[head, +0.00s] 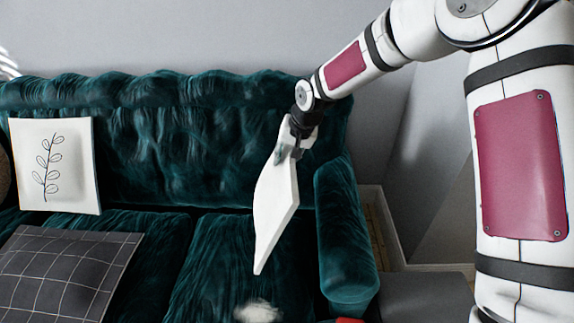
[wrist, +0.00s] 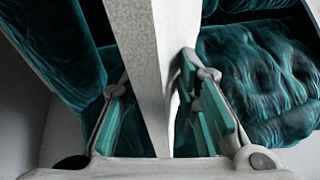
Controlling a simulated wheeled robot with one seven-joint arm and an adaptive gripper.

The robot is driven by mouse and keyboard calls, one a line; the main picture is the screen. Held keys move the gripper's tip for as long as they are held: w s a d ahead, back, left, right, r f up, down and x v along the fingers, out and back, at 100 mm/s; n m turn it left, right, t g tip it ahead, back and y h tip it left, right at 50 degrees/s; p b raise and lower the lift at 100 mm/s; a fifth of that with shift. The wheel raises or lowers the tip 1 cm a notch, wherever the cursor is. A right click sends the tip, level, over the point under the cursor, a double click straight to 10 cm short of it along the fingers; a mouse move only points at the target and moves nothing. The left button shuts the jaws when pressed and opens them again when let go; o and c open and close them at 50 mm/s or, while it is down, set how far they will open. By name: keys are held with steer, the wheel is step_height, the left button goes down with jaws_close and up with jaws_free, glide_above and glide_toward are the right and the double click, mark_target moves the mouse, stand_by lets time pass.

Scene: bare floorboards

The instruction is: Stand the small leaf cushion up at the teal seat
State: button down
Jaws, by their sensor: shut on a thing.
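My gripper (head: 289,150) is shut on a white cushion (head: 272,212), gripping it near its upper end above the right part of the teal seat (head: 205,262). The held cushion hangs tilted, seen mostly from the side, and its visible face is plain; I cannot see a leaf print on it. In the wrist view the held cushion (wrist: 148,70) runs edge-on between the two fingers. A white cushion with a leaf sprig drawing (head: 55,165) stands against the backrest at the left. I cannot tell whether the held cushion's lower corner touches the seat.
A dark grid-patterned cushion (head: 68,272) lies at the front left of the teal sofa. A fluffy white thing (head: 257,311) lies at the front of the right seat. The sofa's right armrest (head: 345,235) stands close beside the held cushion. The backrest (head: 170,150) between the cushions is clear.

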steer(key=w+d+f+b, duration=0.1)
steer(key=d+f+b, duration=0.2)
steer(key=f, duration=0.4)
steer(key=d+f+b, duration=0.3)
steer(key=d+f, duration=0.1)
steer(key=f, duration=0.2)
steer(key=shift+w+f+y+b, duration=0.35)
steer(key=shift+w+y, duration=0.05)
steer(key=c, duration=1.2)
jaws_free()
steer(key=shift+o, duration=0.2)
